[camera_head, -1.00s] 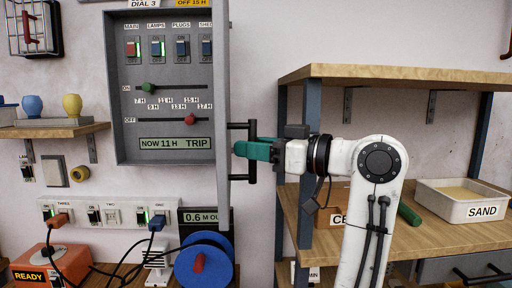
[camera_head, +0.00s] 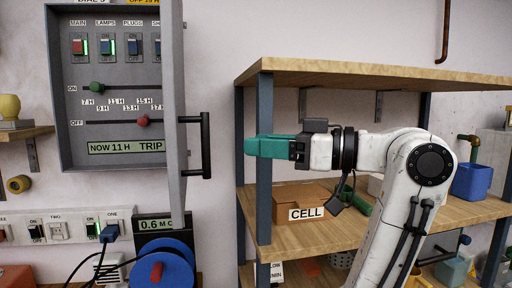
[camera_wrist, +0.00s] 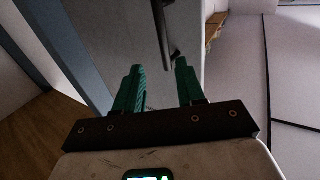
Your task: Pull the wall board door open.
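The wall board (camera_head: 120,128) is a grey box with a row of switches and a "TRIP" label. Its grey door (camera_head: 174,110) stands swung out from the board's right side, seen nearly edge-on, so the switches show. The door's black bar handle (camera_head: 206,145) is on its right face; a dark bar that appears to be this handle also shows in the wrist view (camera_wrist: 161,30). My gripper (camera_head: 248,146) has green fingers and is right of the handle, apart from it. In the wrist view my gripper (camera_wrist: 158,68) has its fingers spread, with nothing between them.
A wooden shelf unit (camera_head: 350,72) with dark posts stands right, behind my arm, holding a "CELL" box (camera_head: 300,205) and a blue container (camera_head: 472,181). A socket strip (camera_head: 62,228), cables and a blue reel (camera_head: 163,262) are below the board.

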